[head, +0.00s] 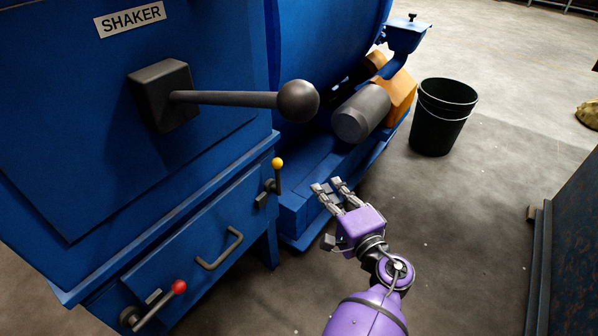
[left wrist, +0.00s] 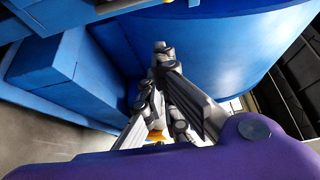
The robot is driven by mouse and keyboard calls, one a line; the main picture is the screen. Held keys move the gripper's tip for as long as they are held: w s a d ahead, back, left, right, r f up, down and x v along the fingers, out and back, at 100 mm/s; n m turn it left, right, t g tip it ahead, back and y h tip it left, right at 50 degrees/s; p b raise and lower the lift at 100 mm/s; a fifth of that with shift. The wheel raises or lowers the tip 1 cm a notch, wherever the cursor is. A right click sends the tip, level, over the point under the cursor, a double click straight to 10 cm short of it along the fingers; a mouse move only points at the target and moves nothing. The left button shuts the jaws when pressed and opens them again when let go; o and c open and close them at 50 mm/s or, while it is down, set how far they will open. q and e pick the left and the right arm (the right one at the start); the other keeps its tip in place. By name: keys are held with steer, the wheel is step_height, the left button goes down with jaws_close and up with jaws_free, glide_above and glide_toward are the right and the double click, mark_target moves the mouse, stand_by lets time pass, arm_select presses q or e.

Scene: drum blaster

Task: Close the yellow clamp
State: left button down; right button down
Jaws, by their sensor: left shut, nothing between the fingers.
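The yellow clamp is a small dark lever with a yellow ball knob (head: 277,163), at the upper right corner of the blue machine's lower front. Its handle stands upright above a dark bracket. My left gripper (head: 328,186) is purple with grey fingers. It is to the right of the clamp and slightly lower in the head view, apart from it, with its fingers together and empty. The fingers also show in the left wrist view (left wrist: 165,85), before blue machine surfaces. A bit of orange or yellow shows behind them there; I cannot tell what it is. My right gripper is out of view.
A second clamp with a red ball (head: 179,287) is at the lower left, past a drawer handle (head: 220,250). A large black lever (head: 297,101) sticks out above. A grey motor (head: 360,112) and black bucket (head: 443,117) stand behind.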

mark_target(278, 179)
arm_select(q)
steer(key=shift+w, duration=0.1)
steer(key=w+a+b, duration=0.1)
steer(key=w+a, duration=0.5)
steer(key=a, duration=0.1)
steer(key=shift+w+b, duration=0.15)
steer(key=shift+b, duration=0.25)
stand_by(0.4)
